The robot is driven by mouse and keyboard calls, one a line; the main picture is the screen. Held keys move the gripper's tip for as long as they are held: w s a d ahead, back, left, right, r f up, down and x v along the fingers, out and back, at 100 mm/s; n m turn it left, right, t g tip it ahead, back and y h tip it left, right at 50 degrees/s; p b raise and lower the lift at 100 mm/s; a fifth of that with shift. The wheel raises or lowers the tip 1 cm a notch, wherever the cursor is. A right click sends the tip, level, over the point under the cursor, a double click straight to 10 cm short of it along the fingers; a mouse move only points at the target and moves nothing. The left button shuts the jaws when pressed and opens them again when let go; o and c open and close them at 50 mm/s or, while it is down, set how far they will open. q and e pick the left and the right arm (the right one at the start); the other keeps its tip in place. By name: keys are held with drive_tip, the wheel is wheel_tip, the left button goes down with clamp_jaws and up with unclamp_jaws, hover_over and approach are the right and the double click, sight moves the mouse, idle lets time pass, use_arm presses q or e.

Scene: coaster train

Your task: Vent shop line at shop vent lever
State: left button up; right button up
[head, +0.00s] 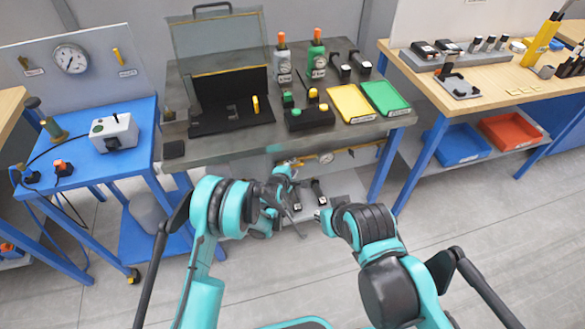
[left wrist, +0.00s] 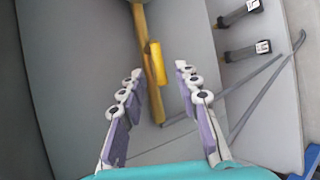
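A small yellow lever (left wrist: 155,62) sits on a yellow pipe (left wrist: 146,85) in the left wrist view. The yellow line also shows under the middle bench in the head view (head: 297,164), next to a round gauge (head: 326,157). My left gripper (head: 284,184) reaches in under that bench. In the left wrist view my left gripper (left wrist: 158,82) is open and empty, with the lever ahead between its fingertips and apparently apart from them. My right gripper (head: 323,214) is near the bench front; its fingers are too small and hidden to read.
Two black label-ended items (left wrist: 240,12) lie on the lower shelf beside the pipe. Thin grey rods (left wrist: 265,80) cross close to the right finger. The middle bench (head: 225,147) overhangs the work area. Another yellow lever (head: 117,56) is on the back-left gauge panel (head: 90,85).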

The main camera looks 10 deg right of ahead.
use_arm(q)
drive_tip(key=v, duration=1.2)
idle(0.3)
drive_tip(key=s+a+r+m+g+y, duration=0.15)
drive_tip(key=s+a+r+m, duration=0.25)
drive_tip(key=a+r, duration=0.45)
drive_tip(key=s+a+r+m+y, duration=0.2)
drive_tip(key=s+a+r+m, duration=0.1)
drive_tip(key=a+r, duration=0.55)
drive_tip(key=s+a+r+m+g+y, duration=0.1)
drive_tip(key=s+a+m, duration=0.3)
drive_tip(key=s, duration=0.6)
drive_tip(key=s+a+r+m+g+y, duration=0.1)
drive_tip(key=s+a+m, duration=0.3)
drive_tip(key=s+a, duration=0.5)
drive_tip(key=shift+s+a+y, duration=0.2)
drive_tip(key=shift+s+y, duration=0.15)
drive_tip(key=shift+s, duration=0.2)
